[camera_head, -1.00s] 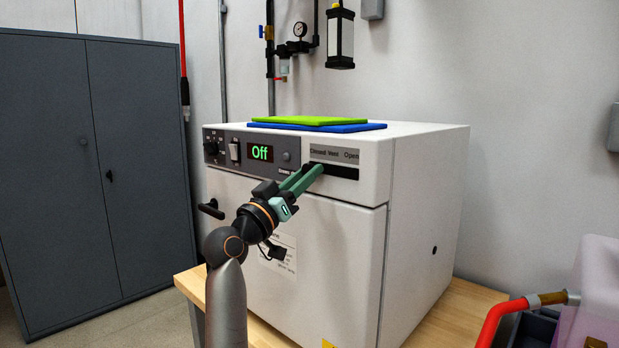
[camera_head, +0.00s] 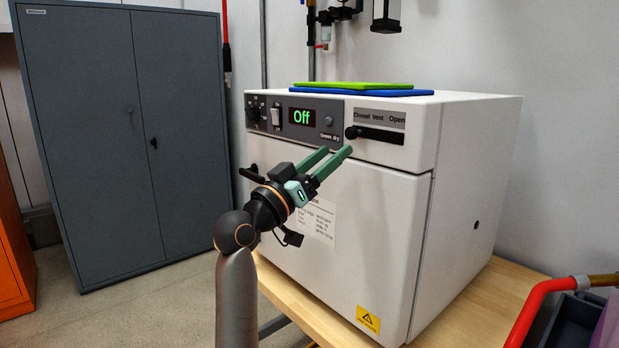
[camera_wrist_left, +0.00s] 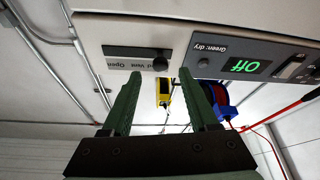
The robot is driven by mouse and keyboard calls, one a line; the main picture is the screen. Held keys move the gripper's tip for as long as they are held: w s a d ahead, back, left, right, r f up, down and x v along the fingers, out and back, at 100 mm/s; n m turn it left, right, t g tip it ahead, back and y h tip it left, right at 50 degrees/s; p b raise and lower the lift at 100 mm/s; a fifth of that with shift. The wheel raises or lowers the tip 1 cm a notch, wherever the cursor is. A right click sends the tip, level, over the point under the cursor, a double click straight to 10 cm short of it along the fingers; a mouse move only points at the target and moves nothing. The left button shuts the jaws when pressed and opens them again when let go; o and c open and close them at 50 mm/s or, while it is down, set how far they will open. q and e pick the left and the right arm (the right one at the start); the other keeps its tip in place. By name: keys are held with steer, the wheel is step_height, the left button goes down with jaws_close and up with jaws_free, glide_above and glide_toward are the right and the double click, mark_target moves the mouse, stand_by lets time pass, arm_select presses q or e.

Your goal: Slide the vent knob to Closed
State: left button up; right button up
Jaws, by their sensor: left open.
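The vent knob (camera_head: 352,132) is a small black knob at the left end of its dark slot (camera_head: 385,136), under the word Closed on the label (camera_head: 378,117) of the white oven (camera_head: 380,210). In the left wrist view, which is upside down, the knob (camera_wrist_left: 160,63) shows beyond and between my fingertips. My left gripper (camera_head: 336,151) is open and empty, with its green fingers just below and in front of the knob, apart from it. The fingers also show in the left wrist view (camera_wrist_left: 160,78). My right gripper is not in view.
The oven's display (camera_head: 302,117) reads Off. A black door handle (camera_head: 252,174) sticks out at the left. Green and blue flat sheets (camera_head: 360,89) lie on top. The oven stands on a wooden bench (camera_head: 460,298). A grey cabinet (camera_head: 125,150) stands at the left.

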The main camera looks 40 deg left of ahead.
arm_select(q)
steer(key=b+v, duration=0.1)
steer(key=v, duration=0.5)
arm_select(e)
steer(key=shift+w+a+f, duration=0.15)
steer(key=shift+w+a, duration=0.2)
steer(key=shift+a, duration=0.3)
arm_select(q)
steer(key=shift+f, duration=0.1)
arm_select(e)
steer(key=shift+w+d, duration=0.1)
